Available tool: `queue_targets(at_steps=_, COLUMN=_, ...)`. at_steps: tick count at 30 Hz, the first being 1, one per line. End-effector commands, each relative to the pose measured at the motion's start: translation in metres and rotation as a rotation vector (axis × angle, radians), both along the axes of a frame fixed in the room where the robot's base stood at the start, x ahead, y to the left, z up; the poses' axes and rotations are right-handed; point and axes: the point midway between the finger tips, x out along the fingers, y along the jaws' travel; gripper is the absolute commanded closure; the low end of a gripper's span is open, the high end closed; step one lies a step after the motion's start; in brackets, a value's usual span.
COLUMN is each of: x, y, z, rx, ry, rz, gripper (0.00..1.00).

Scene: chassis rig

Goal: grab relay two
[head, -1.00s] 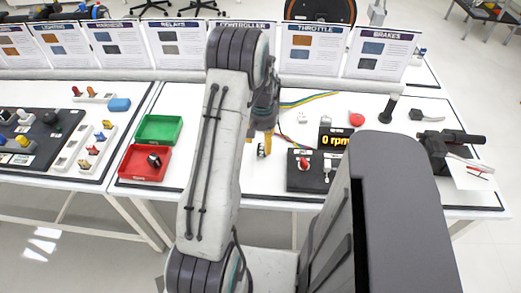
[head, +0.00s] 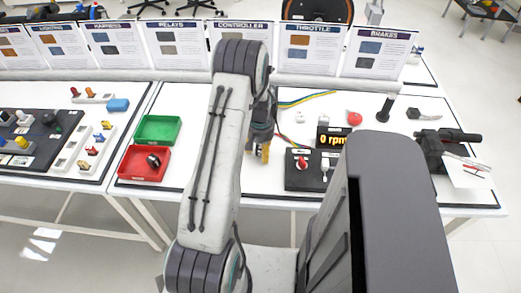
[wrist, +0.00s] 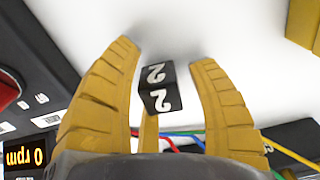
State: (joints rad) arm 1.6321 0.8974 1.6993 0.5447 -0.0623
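Relay two is a small black cube marked with a white "2" on two faces (wrist: 160,88); it shows in the wrist view on the white table top. My gripper (wrist: 166,58) is open, with one yellow finger on each side of the cube and a visible gap on both sides. In the head view my gripper (head: 261,152) is low over the table, just left of the dark switch box, and it hides the relay there.
The dark switch box (head: 312,181) with a red knob and the rpm display (head: 333,138) stand close on the right. Coloured wires lie behind. A red tray (head: 128,170) holding a dark round part and a green tray (head: 158,128) stand to the left.

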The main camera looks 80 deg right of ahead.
Motion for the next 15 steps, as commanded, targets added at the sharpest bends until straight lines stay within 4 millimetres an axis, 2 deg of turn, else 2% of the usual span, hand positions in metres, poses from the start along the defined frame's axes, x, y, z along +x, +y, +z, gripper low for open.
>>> queue_targets(at_steps=2, x=0.0, y=0.0, z=0.0002, rx=0.0, ry=0.0, rz=0.0, gripper=0.55)
queue_targets(at_steps=15, x=0.0, y=0.0001, z=0.0001, rx=0.0, ry=0.0, rz=0.0, gripper=0.94)
